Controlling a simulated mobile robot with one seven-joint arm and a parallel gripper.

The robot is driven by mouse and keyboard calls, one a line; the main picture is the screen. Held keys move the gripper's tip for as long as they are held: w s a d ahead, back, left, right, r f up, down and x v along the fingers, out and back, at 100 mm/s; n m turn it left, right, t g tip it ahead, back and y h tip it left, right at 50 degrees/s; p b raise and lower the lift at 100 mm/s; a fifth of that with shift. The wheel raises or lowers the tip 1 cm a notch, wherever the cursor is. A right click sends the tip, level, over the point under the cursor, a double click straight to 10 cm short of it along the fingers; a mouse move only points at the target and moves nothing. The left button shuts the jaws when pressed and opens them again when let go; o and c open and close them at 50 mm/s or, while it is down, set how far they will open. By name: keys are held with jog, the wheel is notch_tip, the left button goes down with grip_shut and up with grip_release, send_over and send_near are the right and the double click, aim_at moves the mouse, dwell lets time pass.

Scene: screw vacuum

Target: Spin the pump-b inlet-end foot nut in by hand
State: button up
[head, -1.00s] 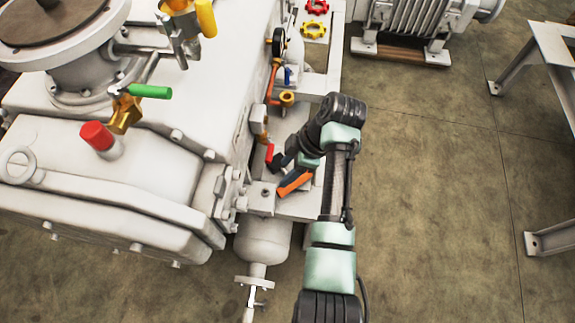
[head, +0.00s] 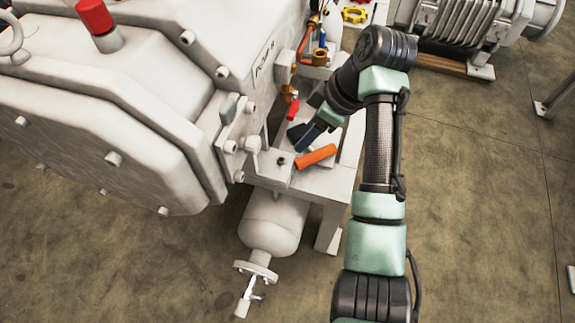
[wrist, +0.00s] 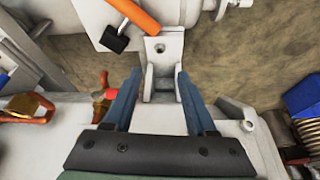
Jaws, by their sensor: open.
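The large white pump body (head: 100,110) fills the left of the head view, with dark lettering on its side that I cannot read for sure. At its near lower end a pale foot plate (head: 270,172) carries a small dark round spot (head: 282,160), a nut or a hole; I cannot tell which. In the wrist view a pale bracket (wrist: 163,68) bears a similar dark spot (wrist: 160,47). My gripper (head: 303,138) is close to the foot. In the wrist view my gripper (wrist: 158,78) is open, with its fingers apart and nothing visibly held.
An orange-handled tool (head: 316,157) with a black head (wrist: 112,40) lies beside the foot. A red valve handle (head: 293,110) is close to my gripper. A white cylinder (head: 272,222) hangs below. A finned motor (head: 470,25) stands behind.

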aim_at(283, 160)
jog(key=b+x, duration=0.5)
jog(key=x, duration=0.7)
jog(key=shift+f, duration=0.25)
jog(key=shift+c, duration=0.2)
grip_shut()
